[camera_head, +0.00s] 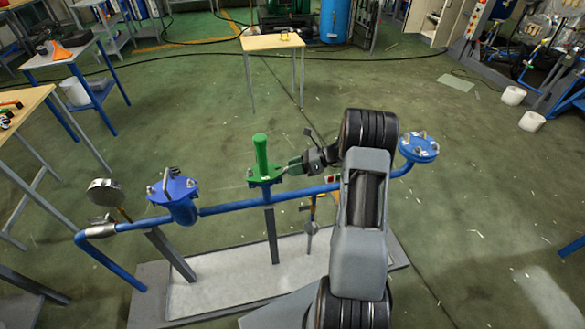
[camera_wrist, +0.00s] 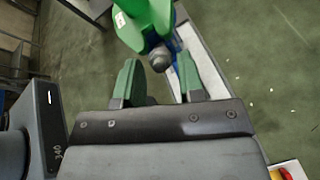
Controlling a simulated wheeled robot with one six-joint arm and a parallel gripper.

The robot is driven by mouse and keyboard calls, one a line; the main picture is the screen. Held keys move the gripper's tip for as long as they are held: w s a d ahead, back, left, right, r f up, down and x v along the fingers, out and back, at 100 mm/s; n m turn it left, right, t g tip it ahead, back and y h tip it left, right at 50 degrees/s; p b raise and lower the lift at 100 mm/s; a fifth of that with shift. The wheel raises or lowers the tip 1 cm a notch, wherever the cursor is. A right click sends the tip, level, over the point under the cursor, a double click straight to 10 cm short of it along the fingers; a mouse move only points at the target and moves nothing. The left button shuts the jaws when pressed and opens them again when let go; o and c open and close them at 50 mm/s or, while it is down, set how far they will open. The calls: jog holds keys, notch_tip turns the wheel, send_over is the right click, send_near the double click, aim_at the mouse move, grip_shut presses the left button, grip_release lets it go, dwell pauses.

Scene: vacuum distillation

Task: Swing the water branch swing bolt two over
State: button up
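A blue pipe branch (camera_head: 228,207) carries a green fitting (camera_head: 262,158) with an upright cylinder and small bolts at its flange. My gripper (camera_head: 290,167) comes from the right, its green fingertips close to the right side of that flange. In the wrist view my gripper (camera_wrist: 160,75) is open, with a gap between the two green fingers. A grey bolt end (camera_wrist: 160,60) on the green fitting (camera_wrist: 145,20) sits just ahead of the gap, roughly in line with it. Whether a finger touches it, I cannot tell.
A blue capped vessel (camera_head: 178,197) and a round gauge (camera_head: 104,192) are on the pipe to the left. A blue flange with bolts (camera_head: 418,147) ends the pipe at the right. A small wooden table (camera_head: 272,42) stands behind; the floor between is clear.

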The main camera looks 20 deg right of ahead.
jog(key=shift+w+a+f, duration=0.1)
jog(key=shift+a+f, duration=0.05)
jog(key=shift+a, duration=0.15)
grip_shut()
jog(key=shift+a+r+h+p, duration=0.25)
jog(key=shift+r+p, duration=0.3)
jog(key=shift+p, duration=0.35)
jog(key=shift+f+h, duration=0.1)
jog(key=shift+h, duration=0.25)
grip_release()
